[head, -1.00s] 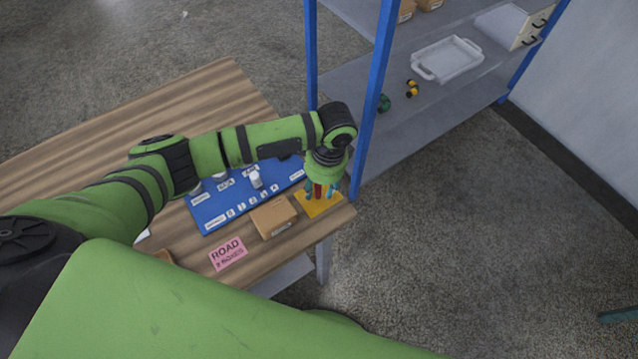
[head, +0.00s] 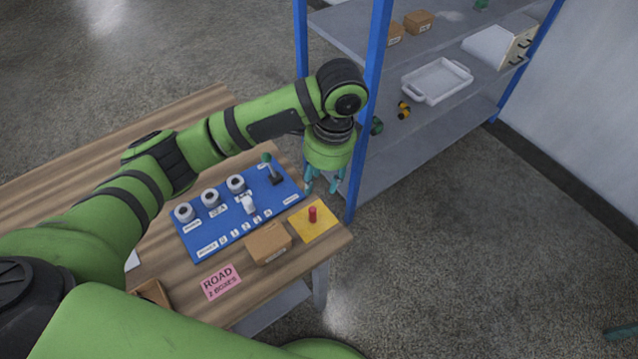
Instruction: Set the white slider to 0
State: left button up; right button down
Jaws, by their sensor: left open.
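The white slider (head: 249,204) stands on the blue panel (head: 205,240), right of the panel's middle. A row of small number labels (head: 245,228) runs along the panel's front edge; the digits are too small to read surely. My left gripper (head: 322,187) is open and empty, pointing down beyond the panel's right end, above and behind the yellow plate (head: 325,226) with its red button (head: 312,214). It is well to the right of the slider and apart from it. A teal piece (head: 620,333) at the lower right edge may be part of my right gripper.
Several white knobs (head: 211,198) and a green-tipped lever (head: 271,170) stand on the panel behind the slider. A cardboard box (head: 268,242) and a pink note (head: 222,283) lie in front on the wooden table. A blue shelf post (head: 367,120) rises close to my left gripper.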

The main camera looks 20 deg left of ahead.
aim_at(247, 201)
jog(key=u, duration=1.2)
